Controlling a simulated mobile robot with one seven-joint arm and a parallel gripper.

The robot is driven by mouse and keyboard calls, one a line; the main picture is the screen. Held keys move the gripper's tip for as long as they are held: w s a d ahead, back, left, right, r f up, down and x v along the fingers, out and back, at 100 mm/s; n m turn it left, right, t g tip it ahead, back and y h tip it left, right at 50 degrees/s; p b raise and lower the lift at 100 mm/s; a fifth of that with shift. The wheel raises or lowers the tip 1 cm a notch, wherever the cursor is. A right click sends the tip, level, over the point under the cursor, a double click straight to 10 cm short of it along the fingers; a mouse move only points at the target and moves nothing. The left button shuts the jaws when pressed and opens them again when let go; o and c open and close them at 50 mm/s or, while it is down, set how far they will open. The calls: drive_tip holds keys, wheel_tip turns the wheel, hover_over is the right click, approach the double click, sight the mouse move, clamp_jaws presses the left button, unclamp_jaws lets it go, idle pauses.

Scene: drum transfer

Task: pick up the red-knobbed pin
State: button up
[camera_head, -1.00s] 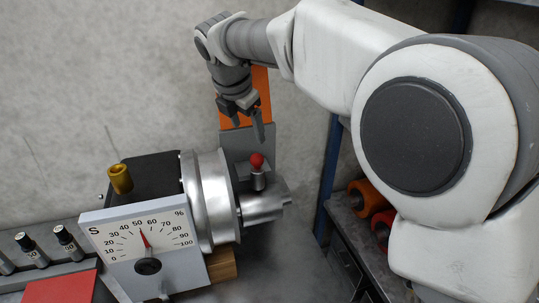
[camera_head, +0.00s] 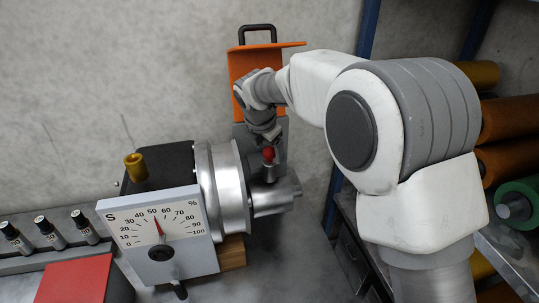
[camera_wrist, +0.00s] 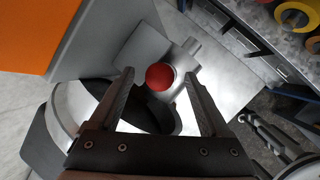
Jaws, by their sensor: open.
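The red-knobbed pin (camera_head: 268,155) stands upright in a grey metal collar on the shaft, to the right of the silver drum (camera_head: 226,185). In the wrist view its round red knob (camera_wrist: 160,77) lies beyond and between the finger tips. My gripper (camera_wrist: 157,82) is open and empty, one finger on each side of the knob in that view. In the head view my gripper (camera_head: 266,142) is right above and behind the knob. I cannot tell whether the fingers touch it. The pin's lower part is hidden in its collar.
A white dial gauge (camera_head: 160,232) stands in front of the drum. An orange plate (camera_head: 250,70) rises behind the gripper. A brass knob (camera_head: 136,166) stands on a black block at left. A rack with coloured rolls (camera_head: 515,165) is at right. A red panel (camera_head: 75,281) lies front left.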

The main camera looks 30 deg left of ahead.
drive_tip(key=shift+c, duration=0.3)
clamp_jaws()
drive_tip(key=shift+r, duration=0.8)
wheel_tip(320, 180, up, 6)
drive_tip(key=shift+f, duration=0.1)
drive_tip(key=s+d+b, duration=0.3)
drive_tip(key=s+b, duration=0.2)
drive_tip(key=s, duration=1.1)
drive_tip(key=w+p+v, duration=0.1)
drive_tip(key=p+v, duration=0.6)
drive_tip(key=shift+a+r, duration=0.4)
drive_tip(key=shift+r, duration=0.05)
